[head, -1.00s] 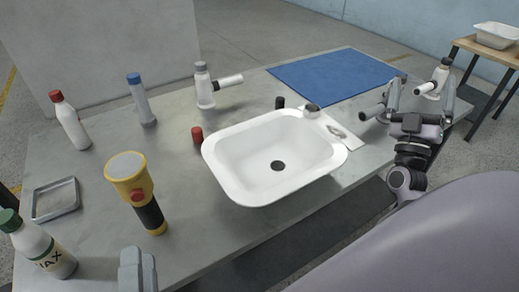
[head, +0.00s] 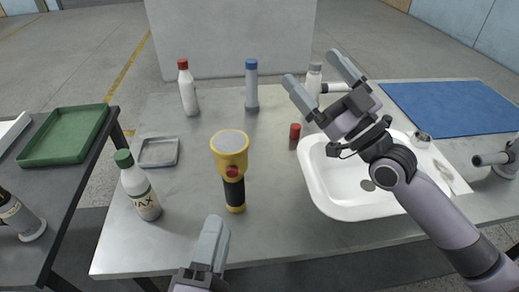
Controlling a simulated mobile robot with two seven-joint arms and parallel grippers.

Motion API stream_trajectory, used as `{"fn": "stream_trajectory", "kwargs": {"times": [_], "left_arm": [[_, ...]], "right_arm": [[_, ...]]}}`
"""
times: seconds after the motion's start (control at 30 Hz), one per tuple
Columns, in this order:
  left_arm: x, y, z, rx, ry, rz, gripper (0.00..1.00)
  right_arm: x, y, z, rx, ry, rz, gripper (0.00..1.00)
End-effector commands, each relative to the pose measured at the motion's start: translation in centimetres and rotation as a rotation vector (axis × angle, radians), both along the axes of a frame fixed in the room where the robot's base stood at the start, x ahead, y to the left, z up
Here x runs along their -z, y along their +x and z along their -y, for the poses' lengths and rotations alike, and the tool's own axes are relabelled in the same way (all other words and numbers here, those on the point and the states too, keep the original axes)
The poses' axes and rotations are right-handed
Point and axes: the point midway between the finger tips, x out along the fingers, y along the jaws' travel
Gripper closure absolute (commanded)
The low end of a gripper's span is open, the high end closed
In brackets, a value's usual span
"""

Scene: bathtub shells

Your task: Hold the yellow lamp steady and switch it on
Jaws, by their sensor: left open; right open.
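The yellow lamp (head: 230,148) stands upright on the grey table, left of the white basin. It has a wide yellow head, a red button (head: 232,171) facing me and a black handle (head: 234,194). My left gripper (head: 212,240) is at the bottom of the head view, in front of the lamp and apart from it; it is open and partly cut off by the frame edge. My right gripper (head: 318,78) is open and empty above the back of the basin, to the right of the lamp.
A white basin (head: 345,212) is right of the lamp. A green-capped bottle (head: 139,188) and a small metal tray (head: 158,151) are at left. A blue mat (head: 450,107) lies at right.

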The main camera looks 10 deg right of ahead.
Motion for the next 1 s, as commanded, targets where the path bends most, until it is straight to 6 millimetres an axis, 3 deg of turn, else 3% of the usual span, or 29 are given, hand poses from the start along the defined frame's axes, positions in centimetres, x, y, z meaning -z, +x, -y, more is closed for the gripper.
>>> {"fn": "stream_trajectory", "kwargs": {"times": [0.1, 0.3, 0.6, 1.0], "left_arm": [[0.0, 0.0, 0.0, 0.000, 0.000, 0.000, 0.57], [0.0, 0.0, 0.0, 0.000, 0.000, 0.000, 0.57], [0.0, 0.0, 0.0, 0.000, 0.000, 0.000, 0.57], [0.0, 0.0, 0.0, 0.000, 0.000, 0.000, 0.57]], "right_arm": [[2.2, -1.0, -4.2, -0.144, -0.050, -0.111, 0.00], [6.8, -3.1, -9.0, -0.319, -0.134, -0.315, 0.00], [11.0, -5.0, -11.1, -0.410, -0.203, -0.490, 0.00], [11.2, -3.0, -14.3, -0.416, -0.204, -0.502, 0.00]]}}
